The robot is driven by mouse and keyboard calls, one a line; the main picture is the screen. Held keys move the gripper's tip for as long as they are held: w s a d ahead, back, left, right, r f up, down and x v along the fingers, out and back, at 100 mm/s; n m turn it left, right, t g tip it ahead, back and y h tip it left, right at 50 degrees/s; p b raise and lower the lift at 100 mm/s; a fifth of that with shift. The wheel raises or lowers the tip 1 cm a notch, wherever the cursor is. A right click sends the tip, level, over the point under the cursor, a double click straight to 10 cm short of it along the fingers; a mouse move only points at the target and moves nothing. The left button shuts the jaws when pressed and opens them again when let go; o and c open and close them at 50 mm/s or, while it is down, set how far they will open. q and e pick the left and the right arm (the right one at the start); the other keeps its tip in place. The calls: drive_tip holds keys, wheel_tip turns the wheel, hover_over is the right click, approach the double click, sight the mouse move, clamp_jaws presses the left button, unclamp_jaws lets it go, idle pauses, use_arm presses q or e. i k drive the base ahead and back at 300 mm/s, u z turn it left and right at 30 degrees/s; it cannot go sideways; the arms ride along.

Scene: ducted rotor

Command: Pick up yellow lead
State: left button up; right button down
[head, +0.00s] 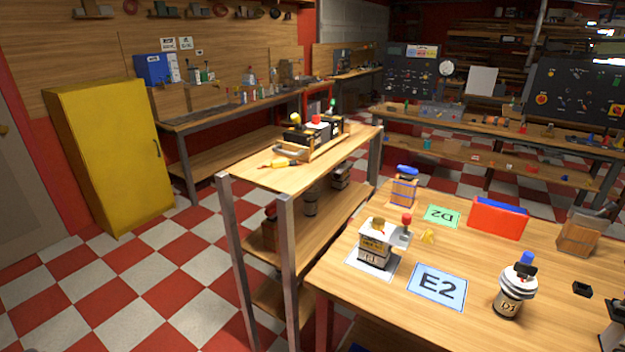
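A yellow item with a darker tip (279,163) lies on the top board of the wooden shelf unit (330,160), near its front left. It may be the yellow lead, but it is too small to be sure. A second small yellow piece (427,237) lies on the right table (345,286), just right of a boxy device with a red-topped part (374,245). Neither of my grippers shows in the head view.
The right table also holds an E2 card (437,287), a green D2 card (442,216), a red bin (497,220) and a D1 device (511,297). A wooden tray (294,150) with devices stands behind the shelf item. A yellow cabinet (110,150) stands left; checkered floor before it is clear.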

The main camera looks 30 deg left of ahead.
sight(277, 163)
drive_tip(key=z, duration=0.3)
drive_tip(key=k, duration=0.6)
drive_tip(key=u, duration=0.5)
drive_tip(key=i, duration=0.6)
drive_tip(key=u, duration=0.65)
drive_tip(key=i, duration=0.85)
drive_tip(key=z, duration=0.35)
